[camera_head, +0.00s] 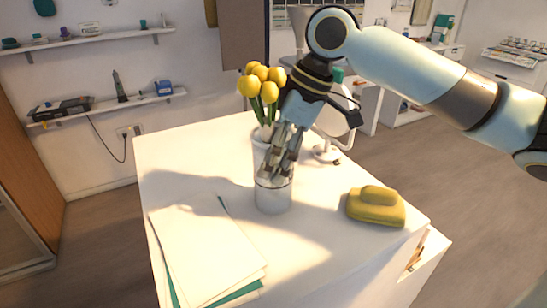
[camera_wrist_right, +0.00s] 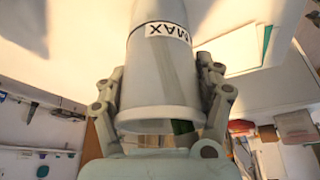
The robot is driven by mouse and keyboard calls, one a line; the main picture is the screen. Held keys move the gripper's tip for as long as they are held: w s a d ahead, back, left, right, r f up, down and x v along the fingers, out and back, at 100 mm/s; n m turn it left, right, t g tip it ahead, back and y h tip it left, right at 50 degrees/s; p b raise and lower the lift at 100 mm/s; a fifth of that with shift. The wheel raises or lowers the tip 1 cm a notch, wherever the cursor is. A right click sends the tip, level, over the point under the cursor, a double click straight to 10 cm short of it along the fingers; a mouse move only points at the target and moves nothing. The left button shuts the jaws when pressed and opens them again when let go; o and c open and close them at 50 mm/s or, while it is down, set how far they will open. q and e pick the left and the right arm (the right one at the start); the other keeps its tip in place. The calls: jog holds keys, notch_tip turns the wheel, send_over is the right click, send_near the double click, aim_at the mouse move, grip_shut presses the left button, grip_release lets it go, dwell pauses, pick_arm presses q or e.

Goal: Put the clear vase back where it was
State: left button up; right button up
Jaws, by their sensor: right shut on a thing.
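The clear vase (camera_head: 273,200) stands upright over the white chest top, near its middle. My right gripper (camera_head: 279,158) comes down from the upper right and is shut on the vase, one finger on each side. In the right wrist view the vase (camera_wrist_right: 160,85) fills the space between the fingers of the gripper (camera_wrist_right: 163,80), with a MAX label upside down on it. I cannot tell whether its base touches the top. My left gripper is not in view.
The white chest top (camera_head: 180,150) carries papers over a teal folder (camera_head: 205,245) at front left and a mustard-yellow object (camera_head: 376,208) at right. A drawer (camera_head: 415,258) seems open at the right side. A chair (camera_head: 327,152) stands behind.

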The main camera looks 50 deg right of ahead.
jog(key=o, duration=1.2)
jog(key=shift+f, duration=0.15)
jog(key=o, duration=0.6)
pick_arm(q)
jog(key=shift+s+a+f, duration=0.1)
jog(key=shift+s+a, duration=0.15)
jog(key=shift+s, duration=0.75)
pick_arm(e)
jog(key=shift+r, duration=0.3)
pick_arm(q)
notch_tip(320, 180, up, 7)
jog(key=p, duration=0.6)
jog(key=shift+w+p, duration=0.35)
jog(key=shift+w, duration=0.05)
pick_arm(e)
jog(key=v, duration=1.1)
jog(key=shift+s+d+r, duration=0.1)
jog(key=shift+d+r, duration=0.05)
jog(key=shift+r, duration=0.15)
